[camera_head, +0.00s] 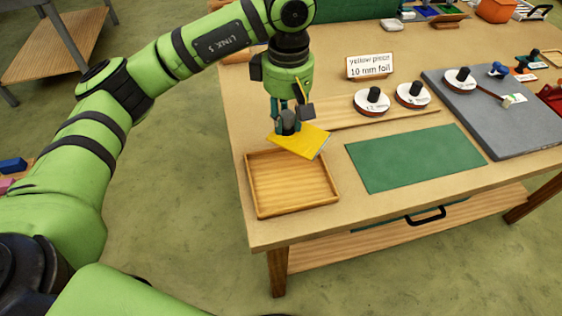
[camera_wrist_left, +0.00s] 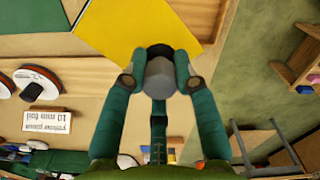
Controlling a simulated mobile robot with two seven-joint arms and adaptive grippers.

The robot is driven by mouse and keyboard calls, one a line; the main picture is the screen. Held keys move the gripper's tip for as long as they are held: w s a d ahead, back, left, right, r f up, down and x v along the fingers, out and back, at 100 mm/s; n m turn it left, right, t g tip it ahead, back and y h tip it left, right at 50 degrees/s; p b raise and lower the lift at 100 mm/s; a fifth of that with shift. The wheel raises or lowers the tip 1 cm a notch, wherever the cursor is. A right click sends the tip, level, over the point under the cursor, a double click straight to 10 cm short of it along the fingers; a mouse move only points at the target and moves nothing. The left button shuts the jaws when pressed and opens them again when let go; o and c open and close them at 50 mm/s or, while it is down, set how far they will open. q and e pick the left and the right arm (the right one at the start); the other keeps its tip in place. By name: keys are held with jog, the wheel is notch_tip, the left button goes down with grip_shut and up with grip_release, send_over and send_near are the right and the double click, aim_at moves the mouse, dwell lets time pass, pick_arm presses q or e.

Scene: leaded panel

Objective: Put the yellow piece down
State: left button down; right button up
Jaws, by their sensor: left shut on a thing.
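The yellow piece (camera_head: 300,140) is a flat yellow panel with a dark grey knob that my left gripper (camera_head: 287,124) is shut on. In the head view the piece is held slightly tilted above the table, over the back edge of a shallow wooden tray (camera_head: 247,184). The tray looks empty. In the left wrist view the yellow piece (camera_wrist_left: 130,30) lies beyond the fingertips, and my left gripper (camera_wrist_left: 160,75) closes around the knob. My right gripper is not in view.
A green mat (camera_head: 415,158) lies right of the tray. Behind it are a wooden strip (camera_head: 345,118), foil reels (camera_head: 372,101) and a sign (camera_head: 370,66) reading "yellow piece 10 mm foil". A grey board (camera_head: 500,115) with small items lies at the right.

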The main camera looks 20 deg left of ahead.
pick_arm(q)
jog(key=w+d+r+n+p, duration=0.25)
jog(key=w+n, duration=0.25)
jog(key=n, duration=0.4)
jog(key=s+f+p, duration=0.1)
jog(key=s+f, duration=0.1)
jog(key=s, duration=0.1)
jog(key=s+a+f+p, duration=0.1)
jog(key=s+f+p, duration=0.1)
jog(key=s, duration=0.2)
jog(key=s+a+f+p, duration=0.1)
jog(key=s+f+p, duration=0.1)
jog(key=s, duration=0.2)
jog(key=shift+a+f, duration=0.25)
jog(key=shift+f, duration=0.15)
jog(key=shift+s+f, duration=0.1)
jog(key=shift+f, duration=0.1)
notch_tip(320, 180, down, 3)
jog(key=shift+f+p, duration=0.1)
jog(key=shift+p, duration=0.7)
jog(key=shift+f, duration=0.45)
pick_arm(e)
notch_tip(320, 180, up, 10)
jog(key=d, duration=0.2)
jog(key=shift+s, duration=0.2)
